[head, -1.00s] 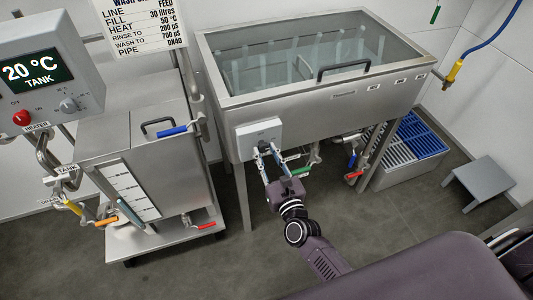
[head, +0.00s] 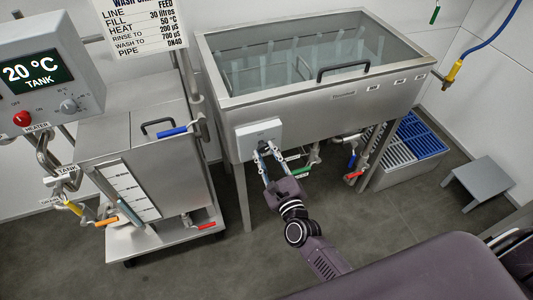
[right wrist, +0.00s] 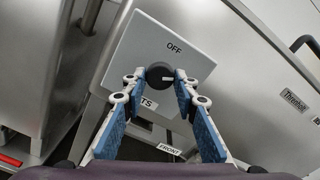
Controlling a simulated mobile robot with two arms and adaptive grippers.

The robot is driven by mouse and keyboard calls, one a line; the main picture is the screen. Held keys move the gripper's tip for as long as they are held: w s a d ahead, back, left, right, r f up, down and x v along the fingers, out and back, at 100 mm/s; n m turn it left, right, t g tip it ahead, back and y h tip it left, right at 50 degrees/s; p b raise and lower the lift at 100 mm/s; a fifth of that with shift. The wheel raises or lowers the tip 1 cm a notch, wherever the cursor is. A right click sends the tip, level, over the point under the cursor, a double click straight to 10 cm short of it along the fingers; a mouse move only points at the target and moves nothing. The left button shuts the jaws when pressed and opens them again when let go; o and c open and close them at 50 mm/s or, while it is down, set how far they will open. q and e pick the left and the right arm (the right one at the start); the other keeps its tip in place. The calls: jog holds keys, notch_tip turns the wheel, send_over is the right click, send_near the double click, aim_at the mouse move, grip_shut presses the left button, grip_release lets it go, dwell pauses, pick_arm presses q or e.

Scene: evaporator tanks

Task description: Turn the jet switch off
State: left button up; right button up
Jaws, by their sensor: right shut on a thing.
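The jet switch is a dark round knob (right wrist: 159,75) on a grey box fixed to the front of the steel tank. The box (head: 258,131) also shows in the head view, at the tank's lower left corner. In the right wrist view an "OFF" label is above the knob and a partly hidden label ending in "TS" is below it. A pale mark on the knob lies toward the right finger. My right gripper (right wrist: 166,82) is shut on the knob, its blue-padded fingers on either side. It also shows in the head view (head: 267,152). My left gripper is out of view.
The large tank (head: 330,107) stands on legs, with green-handled (head: 301,174) and red-handled (head: 354,176) valves below it. A smaller tank unit (head: 150,170) with a temperature display stands left. A grey step stool (head: 477,181) is at right. Open floor lies in front.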

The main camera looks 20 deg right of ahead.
jog(key=n+p, duration=0.1)
jog(key=n, duration=0.5)
jog(key=shift+n, duration=0.3)
jog(key=n+p, duration=0.1)
jog(key=n, duration=0.4)
jog(key=shift+n, duration=0.4)
jog(key=shift+p, duration=0.3)
jog(key=o, duration=1.1)
jog(key=shift+o, duration=0.2)
jog(key=shift+s, duration=0.1)
jog(key=s, duration=1.1)
jog(key=shift+s+d, duration=0.25)
jog(key=shift+s, duration=0.15)
